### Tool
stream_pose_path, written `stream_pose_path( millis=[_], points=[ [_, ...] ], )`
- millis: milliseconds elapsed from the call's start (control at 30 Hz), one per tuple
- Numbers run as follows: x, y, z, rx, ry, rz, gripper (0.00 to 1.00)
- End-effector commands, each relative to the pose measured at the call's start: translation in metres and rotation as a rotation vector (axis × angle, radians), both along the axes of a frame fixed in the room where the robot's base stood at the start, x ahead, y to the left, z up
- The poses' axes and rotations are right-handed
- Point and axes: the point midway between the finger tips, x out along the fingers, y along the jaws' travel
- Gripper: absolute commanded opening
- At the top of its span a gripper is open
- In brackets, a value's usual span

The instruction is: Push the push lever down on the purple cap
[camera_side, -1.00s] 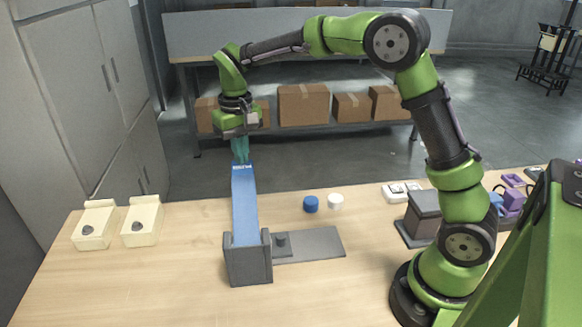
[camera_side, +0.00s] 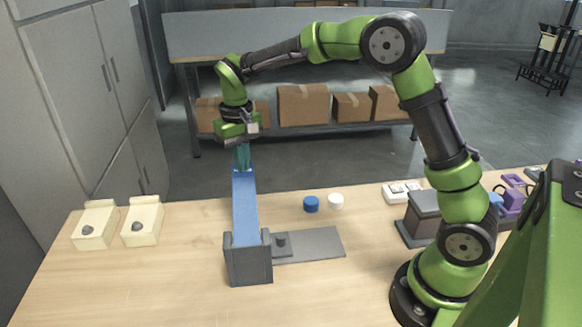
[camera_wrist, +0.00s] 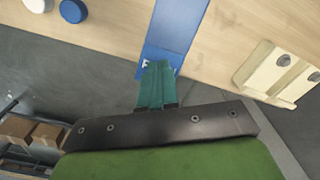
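The long blue push lever (camera_side: 245,207) runs from a grey bracket (camera_side: 248,262) toward the far table edge. The lever also shows in the wrist view (camera_wrist: 176,28), with part of its white lettering beside my fingers. My gripper (camera_side: 242,168) has teal fingers, pressed together and empty. The fingertips (camera_wrist: 157,66) are over the lever's far end and appear to touch it from above. I see no purple cap at the lever; anything beneath it is hidden.
A grey plate (camera_side: 315,244) with a dark knob lies right of the bracket. A blue cap (camera_side: 311,204) and a white cap (camera_side: 336,201) stand beyond it. Two cream blocks (camera_side: 142,225) are at left. Purple parts (camera_side: 512,201) lie at far right.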

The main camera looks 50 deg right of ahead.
Motion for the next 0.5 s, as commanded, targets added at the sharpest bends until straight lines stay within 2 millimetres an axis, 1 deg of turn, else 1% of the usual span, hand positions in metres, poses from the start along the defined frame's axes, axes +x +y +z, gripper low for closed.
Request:
stream_pose_path(
  millis=[500],
  points=[
    [-0.001,0.001,-0.013,0.002,0.008,0.001,0.00]
  ],
)
